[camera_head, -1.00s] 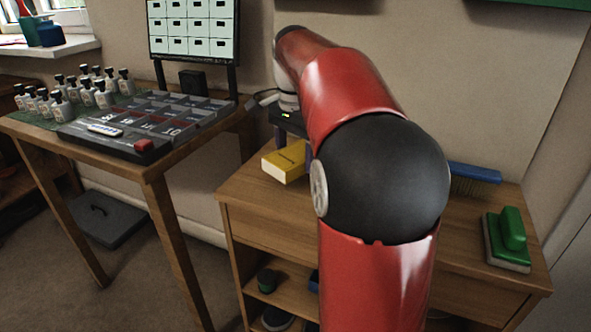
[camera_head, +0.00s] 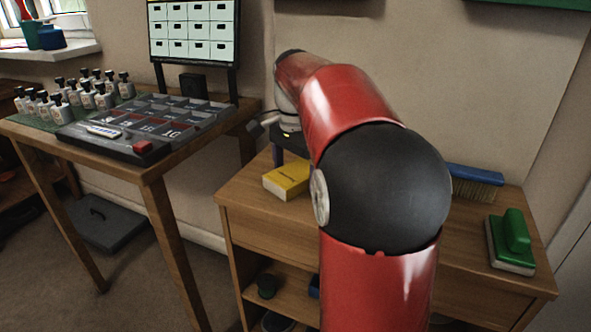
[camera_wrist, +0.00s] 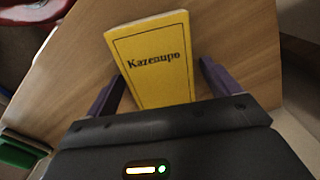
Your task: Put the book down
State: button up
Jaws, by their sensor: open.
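The yellow book (camera_head: 287,181) lies flat on the wooden cabinet top (camera_head: 246,192), near its left end. In the wrist view the book (camera_wrist: 152,58) shows its cover with dark lettering and a thin border. My gripper (camera_wrist: 157,84) is open, with one dark purple finger on each side of the book's near end. A gap shows between the book and each finger. In the head view my red and black arm hides most of the gripper and part of the cabinet top.
A blue brush (camera_head: 474,178) and a green-handled block (camera_head: 512,241) stand on the cabinet's right side. To the left is a table with a sorting tray (camera_head: 150,128), several small bottles (camera_head: 85,95) and a screen (camera_head: 195,38). Bare cabinet top lies in front of the book.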

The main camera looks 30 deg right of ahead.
aim_at(295, 172)
notch_tip(295, 172, up, 12)
jog(key=p, duration=0.4)
jog(key=shift+r, duration=0.15)
jog(key=s+a+f+n+t, duration=0.2)
jog(key=s+a+f+n, duration=0.4)
jog(key=s, duration=0.4)
jog(key=s+a+f+n+t, duration=0.3)
jog(key=s+a+f+n, duration=0.4)
jog(key=s+f+n, duration=0.2)
jog(key=shift+s+a+f+t, duration=0.15)
jog(key=shift+s+f+t, duration=0.15)
jog(key=shift+s, duration=0.15)
jog(key=shift+r, duration=0.1)
